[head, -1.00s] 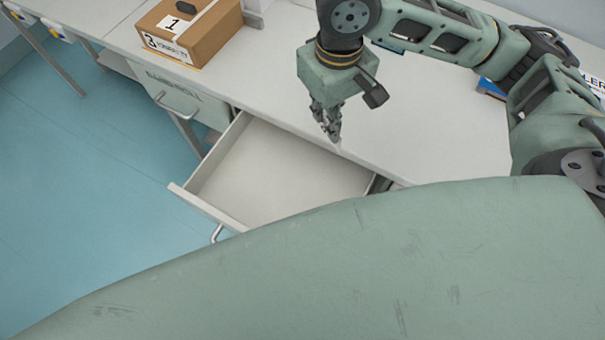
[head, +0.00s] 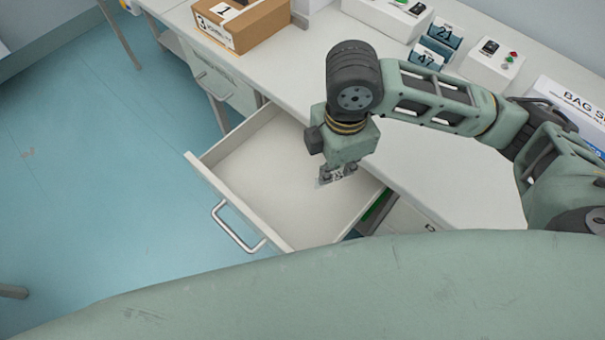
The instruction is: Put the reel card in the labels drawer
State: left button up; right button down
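An open, empty white drawer (head: 262,170) with a metal handle sticks out from under the worktop; no label on it is readable from here. My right gripper (head: 337,175) points down over the right part of this drawer, near the worktop's edge. It seems shut on a small pale card (head: 325,180), taken to be the reel card, mostly hidden by the fingers. The card appears above the drawer floor, though its exact height is hard to tell. My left gripper is not in view.
A brown box (head: 240,22) marked 1 and 3 stands on the white worktop (head: 440,165). A closed drawer (head: 222,82) is left of the open one. Numbered card holders (head: 432,52) and a button box (head: 491,62) stand at the back.

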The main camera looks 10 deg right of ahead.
jog(key=a+f+n, duration=0.1)
jog(key=f+n, duration=0.1)
jog(key=n, duration=0.3)
send_over(302, 173)
jog(key=shift+f, duration=5.5)
jog(key=shift+f, duration=0.1)
jog(key=c, duration=2.5)
grip_release()
jog(key=o, duration=0.5)
notch_tip(302, 173, up, 12)
jog(key=shift+a+r, duration=0.1)
jog(key=shift+r, duration=0.05)
